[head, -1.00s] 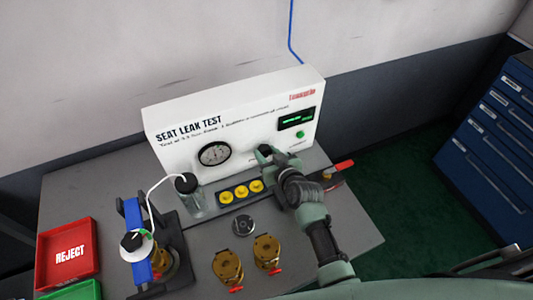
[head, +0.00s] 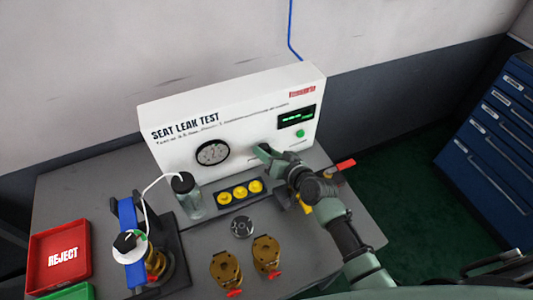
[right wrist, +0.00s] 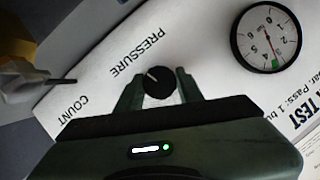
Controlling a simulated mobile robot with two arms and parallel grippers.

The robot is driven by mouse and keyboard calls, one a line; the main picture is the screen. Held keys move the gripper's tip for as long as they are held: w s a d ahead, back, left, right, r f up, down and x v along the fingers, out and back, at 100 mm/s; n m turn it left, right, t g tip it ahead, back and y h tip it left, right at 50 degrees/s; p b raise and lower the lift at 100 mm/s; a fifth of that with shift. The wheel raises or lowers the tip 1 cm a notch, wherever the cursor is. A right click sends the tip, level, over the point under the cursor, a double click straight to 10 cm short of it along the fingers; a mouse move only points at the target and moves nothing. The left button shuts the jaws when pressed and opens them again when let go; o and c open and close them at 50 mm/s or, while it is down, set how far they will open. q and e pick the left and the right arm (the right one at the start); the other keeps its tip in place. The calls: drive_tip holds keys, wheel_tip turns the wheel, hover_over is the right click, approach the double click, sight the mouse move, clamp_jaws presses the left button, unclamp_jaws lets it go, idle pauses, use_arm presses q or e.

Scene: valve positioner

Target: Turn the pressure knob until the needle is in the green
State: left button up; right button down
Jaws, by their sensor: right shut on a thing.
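The black pressure knob (right wrist: 159,85) with a white pointer line sits on the white test panel (head: 238,124), beside the word PRESSURE. In the right wrist view the fingers of my right gripper (right wrist: 159,92) stand on both sides of the knob, shut on it. In the head view my right gripper (head: 265,151) is at the panel's lower front and hides the knob. The round pressure gauge (head: 212,153) is to its left; it also shows in the right wrist view (right wrist: 265,38), with a small green mark. My left gripper is not in view.
A green-lit display (head: 296,118) and green button (head: 300,133) are on the panel's right. A clear jar (head: 188,200), a yellow-capped tray (head: 225,196), brass valves (head: 226,268) and a red REJECT bin (head: 60,256) are on the grey bench (head: 100,180).

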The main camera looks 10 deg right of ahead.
drive_tip(key=c, duration=0.9)
unclamp_jaws()
drive_tip(key=v, duration=0.7)
drive_tip(key=shift+s+b, duration=0.35)
drive_tip(key=shift+b, duration=0.1)
drive_tip(key=shift+d+r, duration=0.1)
drive_tip(key=shift+d, duration=0.1)
